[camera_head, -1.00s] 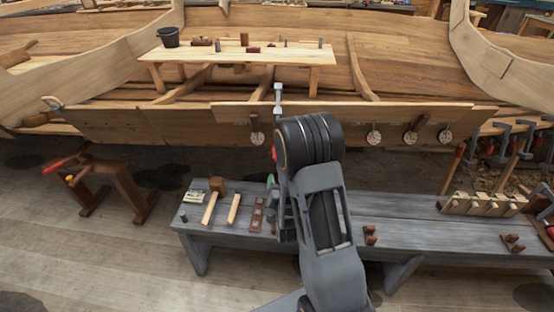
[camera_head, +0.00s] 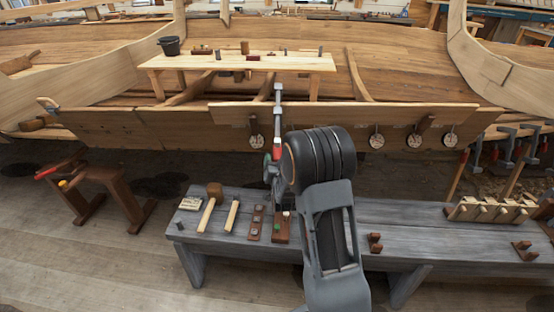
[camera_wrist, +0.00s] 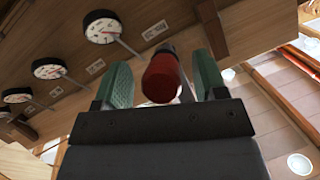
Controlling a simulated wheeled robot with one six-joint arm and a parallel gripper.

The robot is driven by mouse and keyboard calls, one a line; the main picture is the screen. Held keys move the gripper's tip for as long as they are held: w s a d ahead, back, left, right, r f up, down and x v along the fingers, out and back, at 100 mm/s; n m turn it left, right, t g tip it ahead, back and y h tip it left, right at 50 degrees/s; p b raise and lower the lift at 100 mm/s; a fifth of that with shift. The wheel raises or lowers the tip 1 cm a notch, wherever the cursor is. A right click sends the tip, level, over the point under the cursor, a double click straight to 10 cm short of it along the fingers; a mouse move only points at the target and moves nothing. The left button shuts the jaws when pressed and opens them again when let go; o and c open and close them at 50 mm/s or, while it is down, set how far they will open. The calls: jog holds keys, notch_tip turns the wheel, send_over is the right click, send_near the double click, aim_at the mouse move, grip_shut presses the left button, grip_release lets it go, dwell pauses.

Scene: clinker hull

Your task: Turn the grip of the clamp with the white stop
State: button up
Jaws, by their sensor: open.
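A grey metal clamp (camera_head: 278,97) is fixed over the edge of the hull plank, with its bar hanging down in front. Its red grip (camera_head: 276,145) hangs below the plank, next to my arm. My gripper (camera_head: 270,164) is just below the plank at the grip, partly hidden by my own wrist. In the wrist view the red grip (camera_wrist: 162,80) stands between the two green fingers of my gripper (camera_wrist: 160,84). The fingers are open, one on each side, with a visible gap at least on the right. I cannot make out a white stop on this clamp.
Round dials (camera_head: 376,141) hang along the plank. The grey bench (camera_head: 390,225) below carries a mallet (camera_head: 212,202), a brown block (camera_head: 281,232) and a wooden rack (camera_head: 488,211). More clamps (camera_head: 510,145) hang at right. A sawhorse (camera_head: 95,190) stands at left.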

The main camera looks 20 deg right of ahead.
jog(key=shift+w+d, duration=0.2)
jog(key=shift+w, duration=0.45)
jog(key=shift+c, duration=0.5)
jog(key=c, duration=0.8)
jog(key=shift+f+b, duration=0.1)
jog(key=shift+b, duration=0.2)
jog(key=shift+d+f+n+g+h+b, duration=0.1)
jog(key=shift+n+g+h+b, duration=0.4)
jog(key=shift+h+b, duration=0.4)
jog(key=shift+n+h+b, duration=0.4)
jog(key=shift+n+b, duration=0.1)
jog(key=shift+b, duration=0.05)
jog(key=shift+s+d+r+n+g+h+b, duration=0.1)
jog(key=shift+d+r+n+g+h+b, duration=0.1)
jog(key=shift+n+g+h, duration=0.3)
jog(key=shift+s+d+r+n+g+h+b, duration=0.1)
jog(key=shift+n+g+h+b, duration=0.1)
jog(key=shift+n+h, duration=0.5)
